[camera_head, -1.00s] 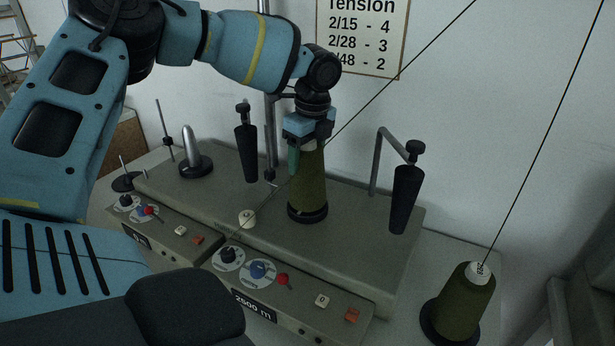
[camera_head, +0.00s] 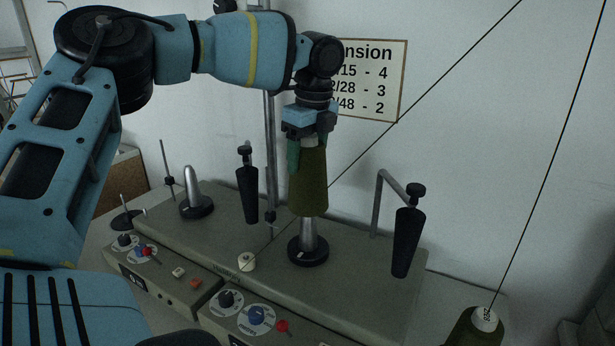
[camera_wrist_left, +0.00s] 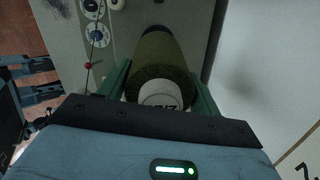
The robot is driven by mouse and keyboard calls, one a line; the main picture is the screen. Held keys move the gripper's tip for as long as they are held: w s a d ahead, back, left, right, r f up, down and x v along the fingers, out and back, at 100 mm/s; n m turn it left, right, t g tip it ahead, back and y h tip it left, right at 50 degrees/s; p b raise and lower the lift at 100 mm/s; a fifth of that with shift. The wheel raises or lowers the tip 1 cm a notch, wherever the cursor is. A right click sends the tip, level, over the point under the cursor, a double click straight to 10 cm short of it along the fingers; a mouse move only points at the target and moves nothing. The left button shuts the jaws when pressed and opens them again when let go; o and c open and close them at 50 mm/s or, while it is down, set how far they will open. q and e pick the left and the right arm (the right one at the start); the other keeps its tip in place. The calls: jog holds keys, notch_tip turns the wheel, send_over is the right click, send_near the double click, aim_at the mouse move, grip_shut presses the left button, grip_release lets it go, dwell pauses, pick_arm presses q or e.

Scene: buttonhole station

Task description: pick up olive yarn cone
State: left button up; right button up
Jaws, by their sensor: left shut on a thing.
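The olive yarn cone (camera_head: 311,188) hangs upright from my left gripper (camera_head: 307,150), its lower end a little above the black base of a metal spindle (camera_head: 308,251). The spindle's shaft shows below the cone; its upper part is hidden. My left gripper is shut on the cone's top. In the left wrist view, the cone (camera_wrist_left: 165,62) lies between the two green fingers, with its pale tip (camera_wrist_left: 161,95) near the palm. A second olive cone (camera_head: 474,330) with a white tip stands at the bottom right, partly cut off. My right gripper is not in view.
A grey winding machine (camera_head: 350,262) with knobs and switches fills the middle. A bare metal spindle (camera_head: 195,194) stands at left. Black tapered holders (camera_head: 247,190) and (camera_head: 406,240) flank the held cone. A thread runs diagonally past it. A tension sign (camera_head: 372,80) hangs behind.

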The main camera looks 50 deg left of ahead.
pick_arm(q)
notch_tip(320, 180, up, 8)
dwell(0.4)
